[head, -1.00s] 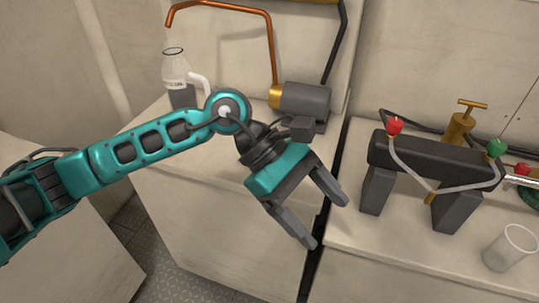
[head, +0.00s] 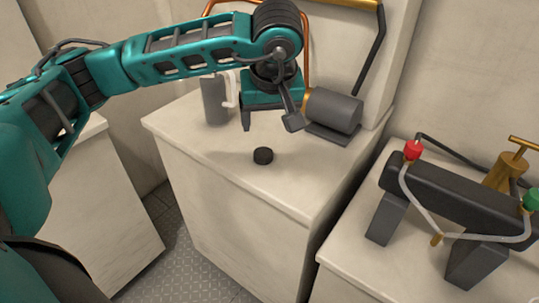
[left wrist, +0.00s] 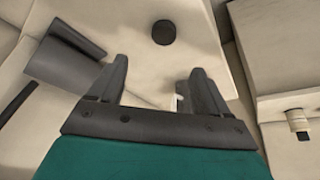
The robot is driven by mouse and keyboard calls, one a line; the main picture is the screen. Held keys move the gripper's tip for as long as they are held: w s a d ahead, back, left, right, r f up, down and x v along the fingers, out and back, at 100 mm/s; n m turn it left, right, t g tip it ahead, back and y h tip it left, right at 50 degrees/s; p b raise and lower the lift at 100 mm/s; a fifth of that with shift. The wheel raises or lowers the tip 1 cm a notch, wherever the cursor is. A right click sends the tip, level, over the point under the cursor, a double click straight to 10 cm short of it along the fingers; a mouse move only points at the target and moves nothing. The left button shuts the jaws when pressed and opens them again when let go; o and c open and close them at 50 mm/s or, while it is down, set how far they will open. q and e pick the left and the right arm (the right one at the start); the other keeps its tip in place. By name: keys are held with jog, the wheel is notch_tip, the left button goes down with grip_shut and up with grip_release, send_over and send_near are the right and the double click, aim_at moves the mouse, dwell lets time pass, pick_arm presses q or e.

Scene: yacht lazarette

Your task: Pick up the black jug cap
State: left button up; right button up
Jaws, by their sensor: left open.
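The black jug cap (head: 263,156) is a small dark disc lying flat on the bare top of the middle cream cabinet, near its front edge. It also shows in the left wrist view (left wrist: 164,32), beyond my fingertips. My left gripper (head: 268,124) is above that cabinet top, behind and above the cap in the head view, with its fingers pointing down. Its jaws are apart and empty, and they do not touch the cap. In the left wrist view the two fingers (left wrist: 158,78) stand apart. My right gripper is in neither view.
A jug (head: 214,100), partly hidden by my left arm, stands at the back of the cabinet top (head: 215,150). A grey cylinder (head: 335,110) on a base is at its right. A dark stand (head: 440,190) with red and green ends is on the right cabinet. The cabinet's front area is clear.

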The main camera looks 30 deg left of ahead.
pick_arm(q)
send_over(263, 153)
jog(key=s+d, duration=0.1)
jog(key=d, duration=0.1)
jog(key=f, duration=0.6)
jog(key=shift+s+f, duration=0.2)
jog(key=shift+s+b+x, duration=0.15)
jog(key=shift+x, duration=1.25)
jog(key=shift+s+b+x, duration=0.1)
jog(key=shift+b+x, duration=0.05)
jog(key=shift+x, duration=1.2)
jog(key=shift+a, duration=0.15)
jog(key=c, duration=1.1)
